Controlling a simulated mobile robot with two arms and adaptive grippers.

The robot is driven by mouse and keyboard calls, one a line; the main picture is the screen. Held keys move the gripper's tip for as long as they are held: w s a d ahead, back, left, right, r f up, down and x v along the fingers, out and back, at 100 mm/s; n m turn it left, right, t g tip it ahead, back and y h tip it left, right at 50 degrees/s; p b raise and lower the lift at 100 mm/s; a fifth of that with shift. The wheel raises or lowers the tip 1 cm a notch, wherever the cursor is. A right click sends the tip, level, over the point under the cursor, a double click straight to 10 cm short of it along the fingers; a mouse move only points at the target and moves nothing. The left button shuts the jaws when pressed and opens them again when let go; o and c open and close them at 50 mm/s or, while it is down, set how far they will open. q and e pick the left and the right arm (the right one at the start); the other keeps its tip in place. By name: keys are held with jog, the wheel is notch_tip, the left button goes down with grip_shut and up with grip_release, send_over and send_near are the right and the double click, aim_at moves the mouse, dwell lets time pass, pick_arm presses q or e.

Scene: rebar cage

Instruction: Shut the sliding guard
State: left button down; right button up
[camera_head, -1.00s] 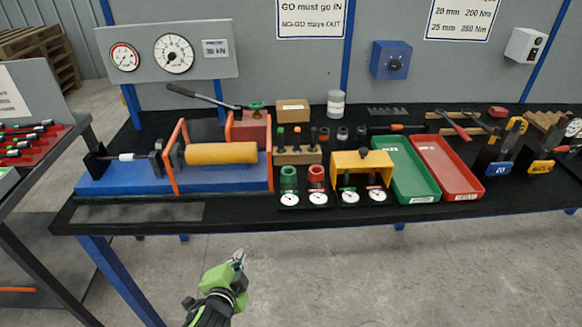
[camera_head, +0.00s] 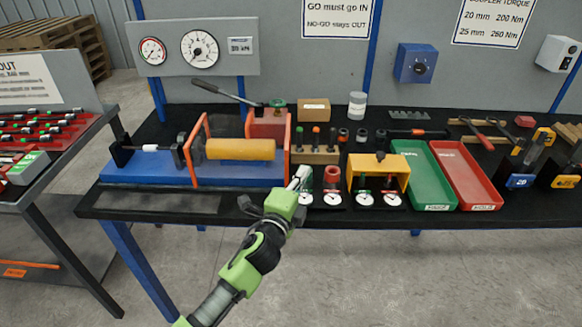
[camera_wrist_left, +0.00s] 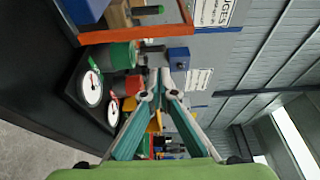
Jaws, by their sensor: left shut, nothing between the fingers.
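The sliding guard (camera_head: 287,147) is an orange frame on the blue test bench bed (camera_head: 150,172). It has one upright hoop at the bed's right end and another left of the yellow cylinder (camera_head: 240,149). A dark specimen holder (camera_head: 148,152) sits uncovered left of it. My left gripper (camera_head: 301,176) is shut and empty, its tips just right of the guard's right hoop. In the left wrist view, the shut fingers (camera_wrist_left: 160,76) are below an orange frame bar (camera_wrist_left: 138,32). Whether they touch it I cannot tell. My right gripper is not in view.
Dial gauges with green and red rings (camera_head: 332,176) stand close right of my left gripper. A yellow gauge stand (camera_head: 378,168), a green tray (camera_head: 425,172) and a red tray (camera_head: 465,175) are farther right. A lever pump (camera_head: 268,124) stands behind the bed.

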pick_arm(q)
jog(key=w+a+p, duration=0.1)
jog(key=w+a, duration=0.1)
jog(key=a, duration=0.1)
jog(key=shift+w+p, duration=0.35)
jog(key=shift+w, duration=0.05)
